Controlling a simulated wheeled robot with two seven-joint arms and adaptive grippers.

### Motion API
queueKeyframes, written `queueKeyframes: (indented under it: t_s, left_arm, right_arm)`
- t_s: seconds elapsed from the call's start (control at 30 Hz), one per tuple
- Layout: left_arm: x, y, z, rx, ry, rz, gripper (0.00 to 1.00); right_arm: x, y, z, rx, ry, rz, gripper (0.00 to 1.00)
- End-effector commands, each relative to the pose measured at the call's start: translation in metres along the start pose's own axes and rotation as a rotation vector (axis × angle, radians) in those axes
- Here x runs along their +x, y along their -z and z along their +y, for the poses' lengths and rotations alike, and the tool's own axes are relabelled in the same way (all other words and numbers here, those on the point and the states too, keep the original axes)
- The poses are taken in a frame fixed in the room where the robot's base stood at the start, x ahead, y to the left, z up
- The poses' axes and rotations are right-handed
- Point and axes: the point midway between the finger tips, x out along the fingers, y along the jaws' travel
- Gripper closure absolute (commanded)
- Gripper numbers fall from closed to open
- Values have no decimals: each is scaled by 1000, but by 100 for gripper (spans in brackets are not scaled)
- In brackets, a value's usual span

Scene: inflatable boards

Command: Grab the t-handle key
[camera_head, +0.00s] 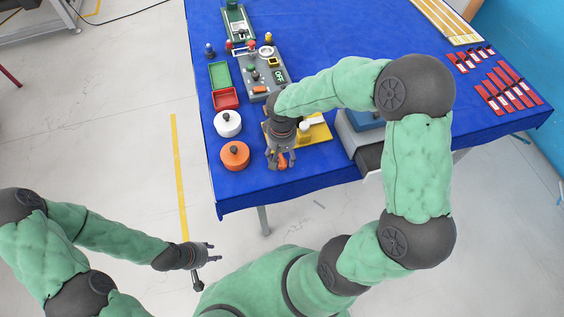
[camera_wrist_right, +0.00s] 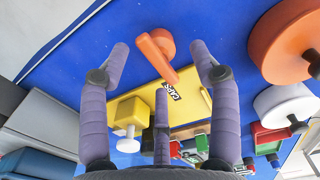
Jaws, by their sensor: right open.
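The orange t-handle key (camera_wrist_right: 158,55) shows in the right wrist view, a bar with a rounded piece, over the blue cloth near a yellow board (camera_wrist_right: 168,97). In the head view the key (camera_head: 283,161) is partly hidden by my right gripper (camera_head: 281,157) above it. My right gripper, also in the wrist view (camera_wrist_right: 160,70), is open, its purple-grey fingers spread on both sides of the key without visibly gripping it. My left gripper (camera_head: 213,252) is away from the table at lower left, fingers apart and empty.
An orange round pot (camera_head: 235,156) and a white one (camera_head: 228,124) stand left of my right gripper. A grey control box (camera_head: 265,70), green and red trays (camera_head: 220,76) and a grey drawer box (camera_head: 358,135) are close.

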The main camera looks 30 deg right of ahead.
Motion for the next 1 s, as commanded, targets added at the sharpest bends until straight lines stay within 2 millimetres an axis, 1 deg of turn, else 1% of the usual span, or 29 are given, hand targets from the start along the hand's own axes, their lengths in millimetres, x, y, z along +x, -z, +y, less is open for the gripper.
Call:
queueKeyframes:
  t_s: [0.03,0.13,0.23,0.4,0.43,0.47,0.5,0.57,0.6,0.63,1.0]
  left_arm:
    - [4,0,-1,0,0,0,60]
    - [6,0,-2,0,0,0,60]
    - [7,0,-2,0,0,0,60]
    - [6,0,-2,0,0,0,60]
    - [6,0,-2,0,0,0,60]
    - [6,0,-2,0,0,0,60]
    - [6,0,-2,0,0,0,60]
    - [6,0,-2,0,0,0,60]
    - [6,0,-2,0,0,0,60]
    - [6,0,-2,0,0,0,60]
    - [6,0,-2,0,0,0,60]
  right_arm:
    - [10,-2,0,0,0,-3,37]
    - [24,-2,0,-1,0,-3,37]
    - [29,-1,0,1,1,-1,37]
    - [28,-1,0,0,1,0,37]
    - [28,-1,0,0,1,0,40]
    - [28,-1,0,0,1,0,49]
    - [28,-1,0,0,1,0,60]
    - [28,-1,0,0,1,0,77]
    - [28,-1,0,0,1,0,88]
    - [28,-1,0,0,1,0,93]
    - [27,-1,0,-1,1,0,94]
